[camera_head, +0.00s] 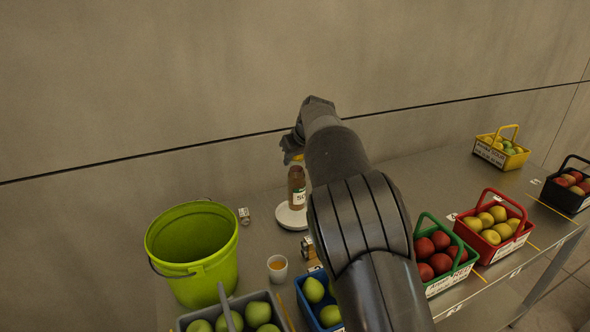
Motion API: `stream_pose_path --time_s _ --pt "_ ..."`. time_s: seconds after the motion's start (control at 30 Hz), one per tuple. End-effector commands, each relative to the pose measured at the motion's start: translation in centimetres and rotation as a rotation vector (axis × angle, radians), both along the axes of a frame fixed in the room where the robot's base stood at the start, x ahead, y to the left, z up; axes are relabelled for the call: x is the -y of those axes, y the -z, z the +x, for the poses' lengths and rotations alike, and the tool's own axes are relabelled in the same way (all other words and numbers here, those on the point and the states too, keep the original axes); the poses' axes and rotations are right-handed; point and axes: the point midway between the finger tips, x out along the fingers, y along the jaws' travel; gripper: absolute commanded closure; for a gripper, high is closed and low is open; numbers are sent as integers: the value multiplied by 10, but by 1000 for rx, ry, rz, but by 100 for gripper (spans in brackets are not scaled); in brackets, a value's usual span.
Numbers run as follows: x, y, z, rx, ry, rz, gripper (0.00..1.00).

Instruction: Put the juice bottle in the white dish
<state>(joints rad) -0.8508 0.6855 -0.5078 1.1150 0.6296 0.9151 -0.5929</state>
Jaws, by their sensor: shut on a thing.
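The juice bottle (297,187) is brown with a pale label and stands upright in the middle of the view. It is at the white dish (285,220), a low round dish on the metal table. The bottle's base overlaps the dish in the picture; I cannot tell whether it touches it. My gripper (295,157) is above the bottle, shut on its top, where a bit of orange-yellow shows. The arm hides the right side of the dish and part of the gripper.
A lime green bucket (192,246) stands left, near a small cup (277,268). Fruit baskets stand along the front: grey (270,297), blue (303,301), green (452,276), red (508,246) and black (562,199). A yellow basket (512,160) is at the back right. A wall runs behind the table.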

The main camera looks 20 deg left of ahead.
Motion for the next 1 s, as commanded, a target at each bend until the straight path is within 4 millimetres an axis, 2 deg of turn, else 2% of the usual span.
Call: stream_pose_path --time_s 0.07,0.33,0.7,0.73,1.0 --pt "-1 3 0 1 0 2 100" --pt "0 37 0 0 1 1 100" --pt "0 41 0 2 0 2 100" --pt "0 42 0 1 0 1 66" --pt "0 42 0 0 0 0 45"
